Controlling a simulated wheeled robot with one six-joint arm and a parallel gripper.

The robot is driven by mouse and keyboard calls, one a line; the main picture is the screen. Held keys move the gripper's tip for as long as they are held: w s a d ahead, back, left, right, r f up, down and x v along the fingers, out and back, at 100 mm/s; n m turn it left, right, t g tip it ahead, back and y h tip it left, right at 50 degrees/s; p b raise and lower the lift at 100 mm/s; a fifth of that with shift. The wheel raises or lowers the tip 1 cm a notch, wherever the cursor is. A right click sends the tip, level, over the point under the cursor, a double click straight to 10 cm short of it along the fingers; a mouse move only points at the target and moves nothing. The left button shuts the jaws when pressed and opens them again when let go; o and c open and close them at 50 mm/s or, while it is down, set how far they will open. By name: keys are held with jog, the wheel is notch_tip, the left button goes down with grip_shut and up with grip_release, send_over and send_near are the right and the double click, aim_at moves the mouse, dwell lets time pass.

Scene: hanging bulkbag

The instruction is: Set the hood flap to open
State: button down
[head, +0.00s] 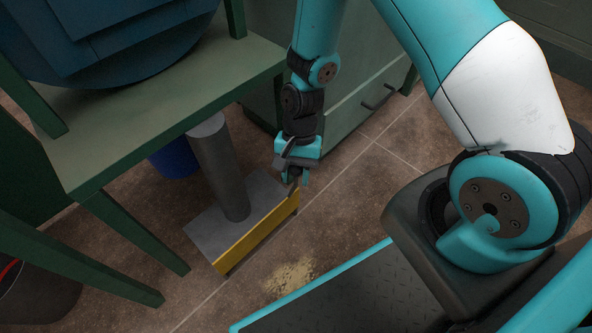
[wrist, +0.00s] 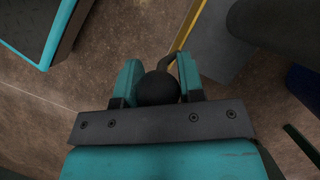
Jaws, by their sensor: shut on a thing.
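My gripper (head: 297,181) points down beside the yellow-edged grey base in the head view. In the wrist view its two teal fingers (wrist: 159,80) are shut on a round black knob (wrist: 158,90). A thin dark bent rod (wrist: 170,60) shows just beyond the knob, close to the yellow edge. In the head view my fingers mostly hide the knob. I cannot make out a hood flap for certain in either view, nor whether it is open or shut.
A grey post (head: 221,170) stands on a grey base with a yellow front edge (head: 258,238). A green table (head: 150,90) bears a dark blue rounded body (head: 120,45). A blue container (head: 174,162) sits behind the post. A green cabinet (head: 345,105) stands behind my gripper. Floor in front is open.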

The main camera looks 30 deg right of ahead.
jog(key=shift+r, duration=0.6)
jog(key=shift+f, duration=0.15)
jog(key=c, duration=0.8)
grip_release()
jog(key=p+v, duration=0.8)
jog(key=v, duration=0.9)
jog(key=shift+d+r, duration=0.1)
jog(key=shift+r, duration=0.1)
